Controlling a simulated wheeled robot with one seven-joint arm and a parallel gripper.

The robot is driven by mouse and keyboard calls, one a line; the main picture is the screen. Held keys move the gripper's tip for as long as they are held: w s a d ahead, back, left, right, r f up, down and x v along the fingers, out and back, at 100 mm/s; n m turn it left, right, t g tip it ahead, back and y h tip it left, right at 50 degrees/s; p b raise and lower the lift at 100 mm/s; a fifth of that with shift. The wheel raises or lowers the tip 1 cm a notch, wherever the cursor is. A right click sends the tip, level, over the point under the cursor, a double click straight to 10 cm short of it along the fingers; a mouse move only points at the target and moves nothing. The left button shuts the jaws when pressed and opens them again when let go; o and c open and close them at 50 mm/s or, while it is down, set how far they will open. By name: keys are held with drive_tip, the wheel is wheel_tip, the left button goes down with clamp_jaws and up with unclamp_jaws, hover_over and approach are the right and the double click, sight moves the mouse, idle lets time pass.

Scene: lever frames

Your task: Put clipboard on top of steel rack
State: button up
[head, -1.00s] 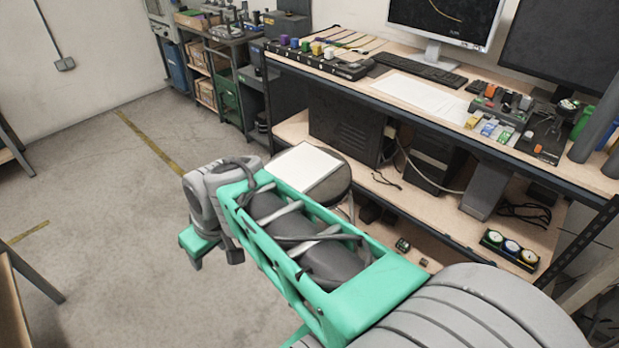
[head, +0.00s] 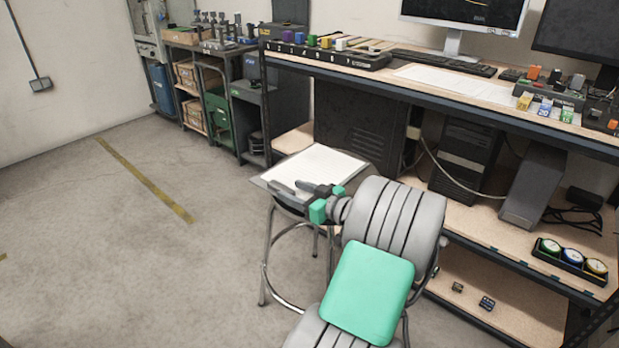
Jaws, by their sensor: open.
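The clipboard, with white paper (head: 318,166) on it, lies flat on a round stool in front of the workbench. My gripper (head: 308,190) is at the clipboard's near edge, with its dark fingers apart. My arm comes up from the lower right and hides the clipboard's near right part. I cannot tell whether the fingers touch it. A dark steel rack (head: 212,47) stands against the back wall at the left, with bins on its shelves and small tools on its top.
The stool's metal legs (head: 268,250) stand on open floor. The long workbench (head: 445,93) on the right holds monitors, a keyboard and small blocks. Computer cases (head: 468,150) stand on its lower shelf. The floor (head: 110,240) at the left is clear.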

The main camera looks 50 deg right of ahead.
sight(283, 188)
drive_tip(key=w, duration=0.3)
drive_tip(key=shift+w+a+f, duration=0.15)
drive_tip(key=shift+w+f, duration=0.2)
drive_tip(key=shift+w, duration=0.05)
drive_tip(key=shift+s, duration=0.1)
clamp_jaws()
